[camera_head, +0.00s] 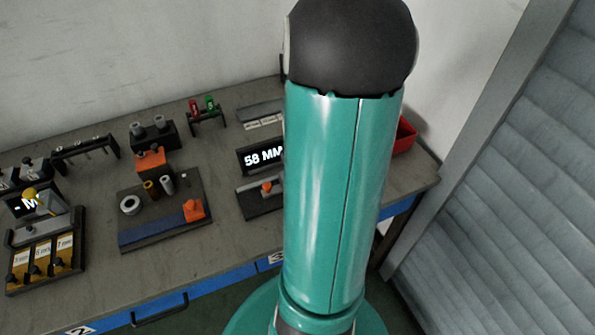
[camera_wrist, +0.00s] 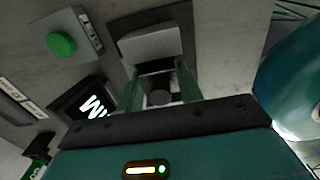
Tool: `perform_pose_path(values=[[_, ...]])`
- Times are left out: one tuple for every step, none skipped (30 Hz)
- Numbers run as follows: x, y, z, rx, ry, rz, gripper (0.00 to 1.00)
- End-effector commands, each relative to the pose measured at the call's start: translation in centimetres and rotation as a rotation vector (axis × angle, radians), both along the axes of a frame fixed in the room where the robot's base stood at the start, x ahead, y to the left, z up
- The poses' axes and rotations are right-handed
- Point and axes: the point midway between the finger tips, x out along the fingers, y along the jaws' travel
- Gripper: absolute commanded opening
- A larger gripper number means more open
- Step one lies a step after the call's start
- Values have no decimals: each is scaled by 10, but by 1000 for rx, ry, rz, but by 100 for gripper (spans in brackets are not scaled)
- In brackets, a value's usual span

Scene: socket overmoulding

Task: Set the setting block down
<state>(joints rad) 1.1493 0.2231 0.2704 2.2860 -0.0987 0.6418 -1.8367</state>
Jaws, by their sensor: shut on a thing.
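In the wrist view, my gripper (camera_wrist: 160,92) has its two green fingers on either side of a small grey block with a dark round knob (camera_wrist: 160,97), which I take to be the setting block. The fingers are shut on it. Just beyond the fingertips is a light grey rectangular block (camera_wrist: 150,45) on a dark base (camera_wrist: 185,17). I cannot tell whether the held block touches anything below. In the head view, my teal arm hides the gripper and the held block.
A lit display (camera_head: 262,157) reads "58 MM", partly behind my arm. Left of it are a dark fixture plate (camera_head: 150,232) with rings and pins, and a rack with yellow-labelled blocks (camera_head: 40,258). A green button (camera_wrist: 61,44) shows in the wrist view. A red bin (camera_head: 405,135) stands at right.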

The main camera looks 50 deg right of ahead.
Motion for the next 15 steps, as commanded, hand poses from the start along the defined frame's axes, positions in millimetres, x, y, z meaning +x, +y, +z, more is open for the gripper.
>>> perform_pose_path(values=[[0, 0, -2, 0, 0, 0, 3], [0, 0, -2, 1, 1, 0, 38], [0, 0, -2, 0, 0, 0, 46], [0, 0, -2, 0, 0, 0, 52], [0, 0, -2, 0, 0, 0, 58], [0, 0, -2, 0, 0, 0, 58], [0, 0, -2, 0, 0, 0, 58], [0, 0, -2, 0, 0, 0, 58], [1, 0, -2, 0, 0, 0, 58], [1, 0, -2, 0, 0, 0, 58], [1, 0, -2, 0, 0, 0, 58], [1, 0, -2, 0, 0, 0, 58], [1, 0, -1, 0, 0, 0, 58], [2, 0, -1, 0, 0, 0, 58], [2, 0, 1, -1, -1, 0, 58]])
